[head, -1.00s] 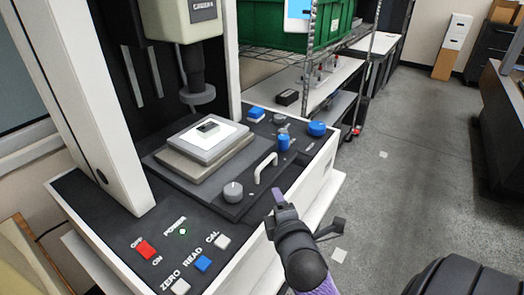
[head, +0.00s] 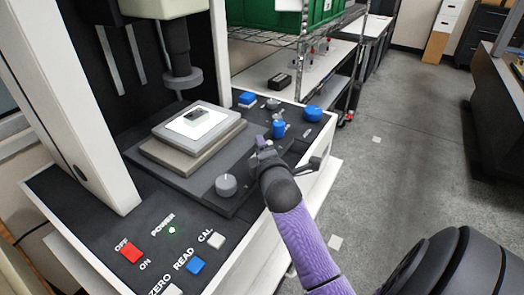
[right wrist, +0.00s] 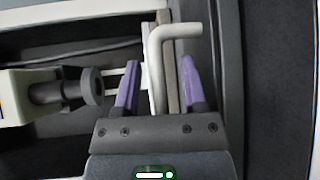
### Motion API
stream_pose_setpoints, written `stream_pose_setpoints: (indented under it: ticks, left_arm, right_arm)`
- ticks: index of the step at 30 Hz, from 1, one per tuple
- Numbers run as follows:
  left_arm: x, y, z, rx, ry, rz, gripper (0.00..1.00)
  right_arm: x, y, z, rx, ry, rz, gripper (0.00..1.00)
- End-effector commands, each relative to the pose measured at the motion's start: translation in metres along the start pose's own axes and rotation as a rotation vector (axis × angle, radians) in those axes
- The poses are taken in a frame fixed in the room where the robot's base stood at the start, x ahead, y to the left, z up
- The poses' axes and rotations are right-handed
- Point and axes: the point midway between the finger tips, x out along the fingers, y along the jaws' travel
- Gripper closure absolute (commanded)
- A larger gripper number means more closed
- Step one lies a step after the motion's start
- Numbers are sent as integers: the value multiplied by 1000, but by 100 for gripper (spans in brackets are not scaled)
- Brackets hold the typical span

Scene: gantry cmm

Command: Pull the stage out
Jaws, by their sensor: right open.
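In the right wrist view the pale bent handle (right wrist: 153,70) shows between the two purple fingers of the right gripper (right wrist: 160,60). The fingers are apart, with gaps on both sides of the handle. My left gripper is not in view.
The probe column (head: 178,55) hangs over the stage. A wire shelf with a green bin (head: 270,12) is behind. The floor to the right is open.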

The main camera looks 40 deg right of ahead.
Motion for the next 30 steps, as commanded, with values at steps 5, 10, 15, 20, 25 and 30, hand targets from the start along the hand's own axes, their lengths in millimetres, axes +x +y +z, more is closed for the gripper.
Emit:
stream_pose_setpoints:
  ticks: [5, 10, 15, 20, 25, 30]
  left_arm:
    - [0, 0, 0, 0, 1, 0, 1]
    - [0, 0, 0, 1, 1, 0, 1]
    - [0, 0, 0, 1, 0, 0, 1]
    - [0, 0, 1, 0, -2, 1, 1]
    - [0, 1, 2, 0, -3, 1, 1]
    - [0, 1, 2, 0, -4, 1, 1]
  right_arm:
    - [0, 0, 0, 0, 0, 0, 65]
    - [0, 0, 0, 0, 0, 0, 100]
    - [0, 0, 0, 0, 0, -1, 100]
    - [0, 0, 0, 0, 0, -1, 100]
    - [0, 0, 0, 0, 0, -1, 100]
    - [0, -1, 0, 0, 0, -2, 100]
